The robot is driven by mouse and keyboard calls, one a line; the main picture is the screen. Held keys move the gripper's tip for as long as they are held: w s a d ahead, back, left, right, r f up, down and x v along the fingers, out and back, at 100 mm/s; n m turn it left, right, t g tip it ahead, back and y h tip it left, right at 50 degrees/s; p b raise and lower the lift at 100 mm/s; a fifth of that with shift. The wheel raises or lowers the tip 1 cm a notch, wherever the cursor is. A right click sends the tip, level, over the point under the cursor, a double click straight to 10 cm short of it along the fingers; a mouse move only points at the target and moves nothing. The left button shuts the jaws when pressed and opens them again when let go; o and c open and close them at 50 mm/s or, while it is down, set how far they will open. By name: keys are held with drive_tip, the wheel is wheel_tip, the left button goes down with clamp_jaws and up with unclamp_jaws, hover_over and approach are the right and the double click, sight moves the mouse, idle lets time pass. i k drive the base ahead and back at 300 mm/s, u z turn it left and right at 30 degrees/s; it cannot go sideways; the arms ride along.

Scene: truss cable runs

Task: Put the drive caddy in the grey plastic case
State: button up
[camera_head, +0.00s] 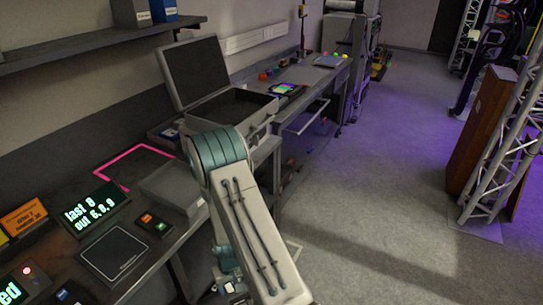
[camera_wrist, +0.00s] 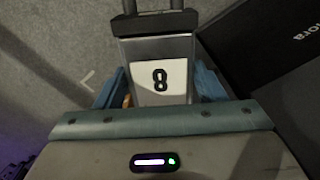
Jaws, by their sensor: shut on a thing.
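The drive caddy (camera_wrist: 183,46) is a grey block with a white label reading 8 and a dark handle at its top end. In the wrist view my gripper (camera_wrist: 158,88) is shut on it, with a blue finger on each side. The grey plastic case (camera_head: 262,119) stands on the bench in the head view, with its lid (camera_head: 192,72) raised against the wall side. The part of its dark inside that shows looks empty. My arm hides its near corner. In the head view my gripper and the caddy cannot be made out clearly behind my arm.
A grey tray (camera_head: 163,190), a pink-outlined area (camera_head: 112,164), a lit display (camera_head: 92,210) and a black pad (camera_head: 113,254) are on the near bench. A shelf (camera_head: 90,47) hangs above. In the wrist view grey floor and a dark lettered panel (camera_wrist: 270,45) show. Open floor lies right.

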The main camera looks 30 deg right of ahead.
sight(243, 115)
drive_tip(key=z, duration=2.1)
drive_tip(key=i, duration=2.45)
drive_tip(key=u, duration=2.7)
